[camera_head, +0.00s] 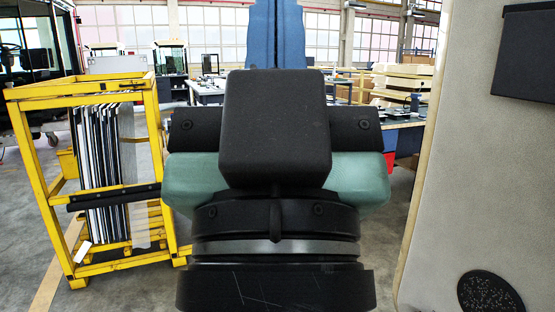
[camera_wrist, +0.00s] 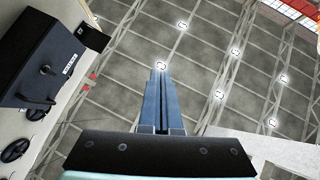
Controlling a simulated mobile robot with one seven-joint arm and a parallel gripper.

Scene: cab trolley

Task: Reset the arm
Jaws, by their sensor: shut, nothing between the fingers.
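My arm stands upright in the middle of the head view and hides much of what is behind it. My gripper has blue fingers, which show at the top of the head view (camera_head: 275,30), partly cut off by the frame edge. In the wrist view my gripper (camera_wrist: 161,78) points up toward the hall ceiling. Its two fingers lie side by side, shut, with nothing between them.
A yellow trolley (camera_head: 84,90) with several upright panels (camera_head: 103,165) stands at left. A beige panel (camera_head: 455,190) rises close at right, with a black speckled disc (camera_head: 490,293). Behind are worktables (camera_head: 402,123). A dark box (camera_wrist: 55,60) shows in the wrist view.

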